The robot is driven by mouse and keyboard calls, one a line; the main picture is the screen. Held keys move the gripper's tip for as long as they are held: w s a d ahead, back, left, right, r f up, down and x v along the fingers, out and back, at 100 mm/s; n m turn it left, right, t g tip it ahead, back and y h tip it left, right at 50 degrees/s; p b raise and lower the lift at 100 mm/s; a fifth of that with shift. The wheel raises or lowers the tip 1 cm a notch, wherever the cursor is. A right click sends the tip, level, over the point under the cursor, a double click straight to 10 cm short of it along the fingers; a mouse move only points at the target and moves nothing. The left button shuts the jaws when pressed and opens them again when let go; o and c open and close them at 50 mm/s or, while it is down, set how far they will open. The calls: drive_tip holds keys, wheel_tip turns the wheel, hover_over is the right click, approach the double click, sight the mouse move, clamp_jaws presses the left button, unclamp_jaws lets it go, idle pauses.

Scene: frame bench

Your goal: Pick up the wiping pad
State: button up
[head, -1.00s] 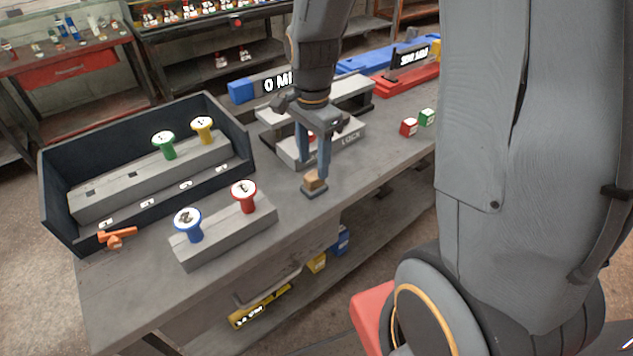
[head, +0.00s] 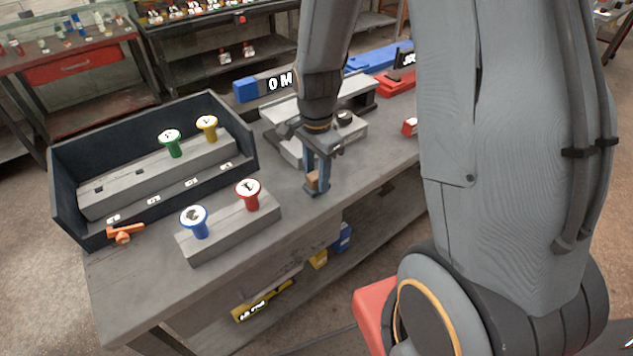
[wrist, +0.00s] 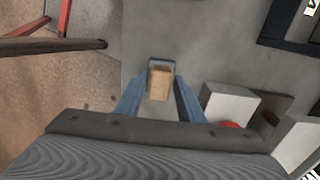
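The wiping pad is a small tan block on a dark base (head: 313,180), standing on the bench near its front edge. It also shows in the wrist view (wrist: 160,84), below my gripper. My gripper (head: 317,185) points down over the pad with its blue fingers on either side of the tan block. In the wrist view the fingers (wrist: 160,88) are spread, with narrow gaps between them and the block. The gripper looks open, and no grasp shows. The right finger hides part of the pad in the head view.
A grey fixture (head: 352,127) stands just behind the gripper. A grey block with blue (head: 195,220) and red (head: 249,193) knobs is to the left. A dark open tray (head: 65,215) and an orange part (head: 124,233) lie farther left. Bare bench (head: 385,165) lies to the right.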

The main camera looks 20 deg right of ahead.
sight(316, 173)
drive_tip(key=shift+c, duration=0.7)
drive_tip(key=shift+r, duration=0.15)
drive_tip(key=shift+w+r, duration=0.1)
drive_tip(key=shift+r, duration=0.1)
wheel_tip(316, 173, up, 9)
drive_tip(key=shift+r+b, duration=0.2)
drive_tip(key=shift+b, duration=0.7)
